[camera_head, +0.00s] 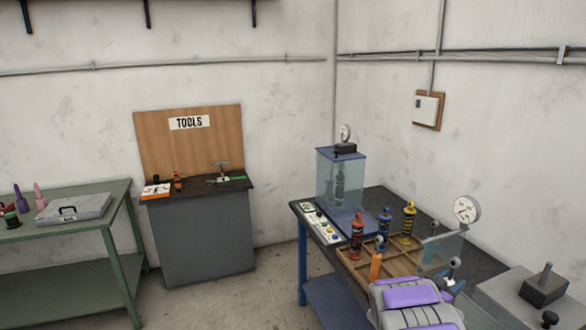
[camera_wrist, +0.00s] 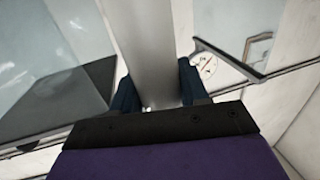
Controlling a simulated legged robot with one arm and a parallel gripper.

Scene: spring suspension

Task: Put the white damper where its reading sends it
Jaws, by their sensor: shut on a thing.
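My gripper (camera_wrist: 156,88) is shut on a smooth pale grey bar (camera_wrist: 150,40) in the wrist view, with a dark blue finger on each side. I cannot tell whether this bar is part of the white damper; no plainly white damper shows in the head view. A clear-walled case (camera_head: 328,180) with a gauge on top stands at the back of the workbench, with a dark damper-like shape inside. A larger round gauge (camera_head: 467,210) stands above the right side of the bench. A wooden divided tray (camera_head: 352,268) lies in front of the case.
A red damper (camera_head: 357,236), a blue damper (camera_head: 384,222), a yellow damper (camera_head: 408,224) and an orange piece (camera_head: 376,266) stand around the tray. A label strip (camera_head: 322,228) lies at the bench's left edge. A tools cabinet (camera_head: 203,238) and green table (camera_head: 70,228) stand left, with open floor between.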

